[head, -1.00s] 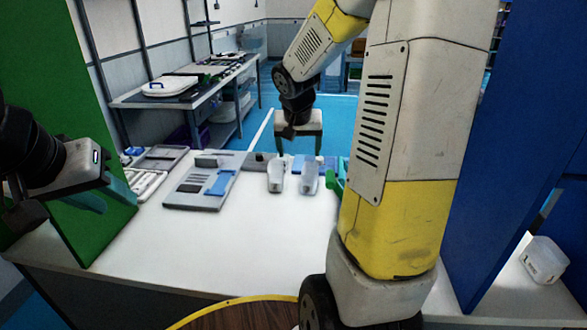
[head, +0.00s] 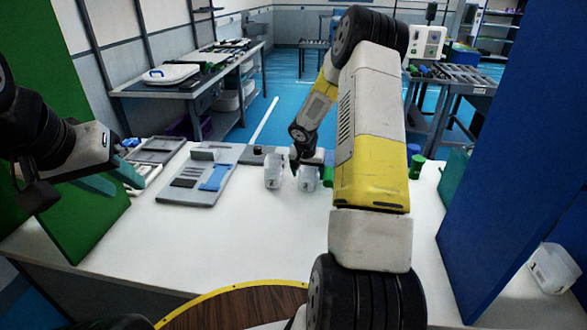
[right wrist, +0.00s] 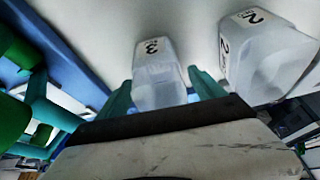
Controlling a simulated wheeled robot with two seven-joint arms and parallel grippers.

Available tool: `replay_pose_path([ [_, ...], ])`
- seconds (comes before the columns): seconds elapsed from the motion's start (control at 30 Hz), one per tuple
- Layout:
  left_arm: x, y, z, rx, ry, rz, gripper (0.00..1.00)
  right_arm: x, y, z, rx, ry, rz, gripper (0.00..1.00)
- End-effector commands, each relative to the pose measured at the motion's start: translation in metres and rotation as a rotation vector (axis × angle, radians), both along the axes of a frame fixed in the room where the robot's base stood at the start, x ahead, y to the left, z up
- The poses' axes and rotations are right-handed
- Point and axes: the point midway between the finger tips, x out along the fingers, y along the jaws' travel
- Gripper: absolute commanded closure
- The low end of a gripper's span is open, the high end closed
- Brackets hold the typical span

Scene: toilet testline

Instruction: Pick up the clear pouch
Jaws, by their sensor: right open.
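Two translucent whitish pouches stand on the white table. The left one in the head view (head: 273,173) is clear of my arm. The right one (head: 307,180) is right below my right gripper (head: 308,160), which is partly hidden by its own wrist. In the right wrist view, a pouch marked 3 (right wrist: 158,78) lies between the two open teal fingers of my right gripper (right wrist: 163,100); whether they touch it I cannot tell. A pouch marked 2 (right wrist: 265,58) is beside it, outside the fingers. My left gripper (head: 110,178) hangs at the left, away from the pouches.
A grey tray (head: 180,195) with blue and dark parts lies left of the pouches. Green items (head: 417,166) stand right of my arm. A green panel (head: 75,220) and a blue panel (head: 510,170) flank the table. The front of the table is clear.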

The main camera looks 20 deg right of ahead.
Motion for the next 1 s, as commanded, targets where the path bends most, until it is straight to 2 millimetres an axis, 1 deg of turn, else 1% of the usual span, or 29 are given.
replay_pose_path([
  [0.03,0.000,0.000,0.000,0.000,0.000,0.000,0.64,0.003,-0.002,-0.009,0.002,0.003,0.000,0.22],
  [0.17,0.000,0.000,0.000,0.000,0.000,0.000,0.64,0.008,-0.004,-0.021,0.001,0.002,0.000,0.22],
  [0.43,0.000,0.000,0.000,0.000,0.000,0.000,0.64,0.009,-0.005,-0.023,0.001,0.000,0.000,0.22],
  [0.47,0.000,0.000,0.000,0.000,0.000,0.000,0.64,0.009,-0.005,-0.023,0.001,0.000,0.000,0.26],
  [0.6,0.000,0.000,0.000,0.000,0.000,0.000,0.64,0.009,-0.005,-0.023,0.000,0.000,0.000,0.53],
  [0.77,0.000,0.000,0.000,0.000,0.000,0.000,0.64,0.009,-0.005,-0.023,0.000,0.000,0.000,0.85],
  [0.8,0.000,0.000,0.000,0.000,0.000,0.000,0.64,0.009,-0.005,-0.023,0.000,0.000,0.000,0.86],
  [1.0,0.000,0.000,0.000,0.000,0.000,0.000,0.64,0.009,-0.005,-0.021,-0.001,-0.001,0.000,0.86],
])
